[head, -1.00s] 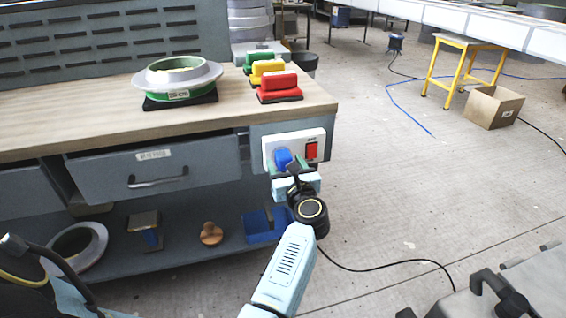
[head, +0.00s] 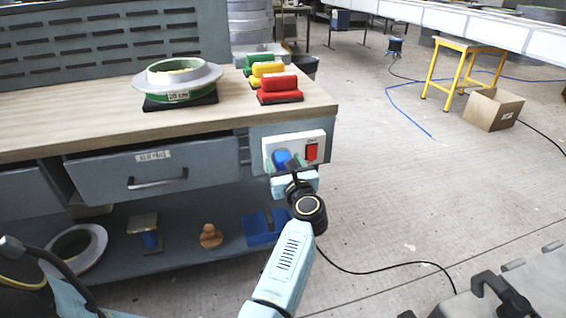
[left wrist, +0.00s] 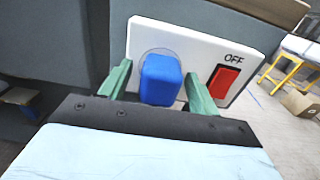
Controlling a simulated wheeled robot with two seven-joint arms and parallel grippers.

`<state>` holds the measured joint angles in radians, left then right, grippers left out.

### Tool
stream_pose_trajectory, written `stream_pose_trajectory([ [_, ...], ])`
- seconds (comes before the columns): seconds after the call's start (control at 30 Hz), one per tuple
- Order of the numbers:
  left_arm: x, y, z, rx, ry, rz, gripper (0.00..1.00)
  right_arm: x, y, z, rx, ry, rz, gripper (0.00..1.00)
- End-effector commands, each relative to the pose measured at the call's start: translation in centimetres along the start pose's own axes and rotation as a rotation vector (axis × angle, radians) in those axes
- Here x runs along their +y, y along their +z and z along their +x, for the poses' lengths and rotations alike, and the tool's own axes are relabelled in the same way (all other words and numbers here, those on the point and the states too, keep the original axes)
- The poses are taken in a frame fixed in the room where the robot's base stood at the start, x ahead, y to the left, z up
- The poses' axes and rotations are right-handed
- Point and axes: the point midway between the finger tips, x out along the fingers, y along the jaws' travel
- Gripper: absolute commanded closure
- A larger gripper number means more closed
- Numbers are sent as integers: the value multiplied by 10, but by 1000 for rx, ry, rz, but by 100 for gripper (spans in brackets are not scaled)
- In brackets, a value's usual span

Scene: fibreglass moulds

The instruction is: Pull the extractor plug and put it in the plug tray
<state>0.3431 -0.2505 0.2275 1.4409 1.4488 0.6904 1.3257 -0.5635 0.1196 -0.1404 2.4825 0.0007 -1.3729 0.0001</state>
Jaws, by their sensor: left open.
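The blue extractor plug (head: 281,159) sits in the white socket panel (head: 318,136) on the bench's end. In the left wrist view the plug (left wrist: 161,80) is upright in its socket, beside a red switch (left wrist: 225,82) marked OFF. My left gripper (head: 286,164) is open at the panel. Its green fingers stand on either side of the plug, with a visible gap at the right finger; contact at the left finger is unclear. A blue tray (head: 258,238) sits on the lower shelf, just left of my left arm. My right gripper is not in view.
Red, yellow and green handled blocks (head: 280,84) and a ring mould (head: 178,76) stand on the bench top (head: 70,128). The lower shelf holds a wooden knob (head: 210,236) and a ring (head: 78,248).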

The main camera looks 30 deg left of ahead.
Motion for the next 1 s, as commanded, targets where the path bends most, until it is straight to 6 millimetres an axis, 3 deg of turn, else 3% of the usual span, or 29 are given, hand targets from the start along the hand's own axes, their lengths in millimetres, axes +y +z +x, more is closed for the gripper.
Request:
stream_pose_trajectory([
  [0.67, 0, 0, 0, 0, 1, 0, 38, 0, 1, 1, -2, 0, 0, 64],
  [1.0, 0, 0, 0, 0, 1, 0, 83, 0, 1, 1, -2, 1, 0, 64],
])
